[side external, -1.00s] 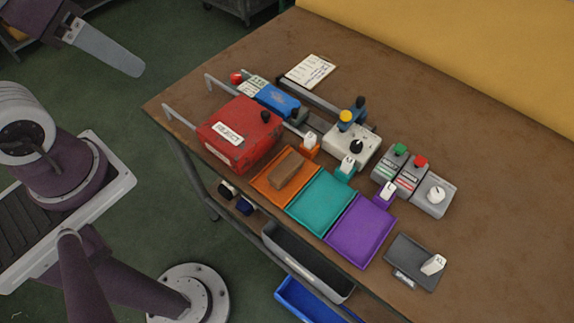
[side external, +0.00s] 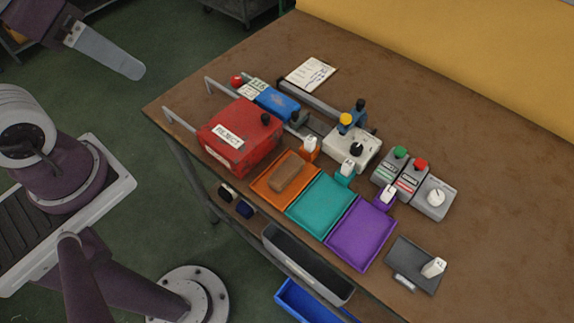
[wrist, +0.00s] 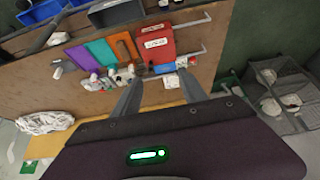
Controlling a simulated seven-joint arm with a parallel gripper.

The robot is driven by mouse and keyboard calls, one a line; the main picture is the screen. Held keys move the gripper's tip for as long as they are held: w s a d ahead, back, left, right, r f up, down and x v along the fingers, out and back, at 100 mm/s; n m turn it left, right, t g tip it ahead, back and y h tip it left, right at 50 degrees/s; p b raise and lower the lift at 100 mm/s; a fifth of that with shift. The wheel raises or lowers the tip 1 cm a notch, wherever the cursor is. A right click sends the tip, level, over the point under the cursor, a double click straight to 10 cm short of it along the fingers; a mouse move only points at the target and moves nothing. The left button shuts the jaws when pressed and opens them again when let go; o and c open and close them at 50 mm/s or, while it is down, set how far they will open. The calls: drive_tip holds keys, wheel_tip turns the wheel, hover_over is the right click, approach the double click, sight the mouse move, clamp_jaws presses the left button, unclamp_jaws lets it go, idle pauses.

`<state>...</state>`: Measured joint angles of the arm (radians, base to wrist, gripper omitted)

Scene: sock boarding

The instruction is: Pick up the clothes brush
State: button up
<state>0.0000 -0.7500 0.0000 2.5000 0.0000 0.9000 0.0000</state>
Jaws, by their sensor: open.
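The clothes brush appears to be the brown oblong block (side external: 288,177) lying in the orange tray (side external: 260,190) on the brown bench. Its bristles cannot be made out. The orange tray also shows in the wrist view (wrist: 123,47), where the brush in it is too small to tell. My gripper (wrist: 161,76) is open and empty, its two grey fingers spread apart in the wrist view. In the side external view a single grey finger (side external: 105,52) shows at the top left, well away from the bench and the brush.
A red reject box (side external: 245,135) stands left of the orange tray. Teal (side external: 320,206) and purple (side external: 361,234) trays lie to its right. Control boxes with knobs (side external: 351,150) and small tagged posts stand behind the trays. A clipboard (side external: 310,73) lies farther back. The bench's right side is clear.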

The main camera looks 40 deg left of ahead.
drive_tip(key=shift+o, duration=0.2)
drive_tip(key=o, duration=0.9)
drive_tip(key=shift+o, duration=0.2)
drive_tip(key=m+g, duration=0.6)
drive_tip(key=m, duration=1.2)
hover_over(286, 169)
wheel_tip(286, 169, down, 24)
drive_tip(key=shift+w+a+f, duration=0.15)
drive_tip(key=shift+f, duration=0.1)
drive_tip(key=f, duration=0.7)
drive_tip(key=shift+s+d+f, duration=0.2)
drive_tip(key=shift+f, duration=0.1)
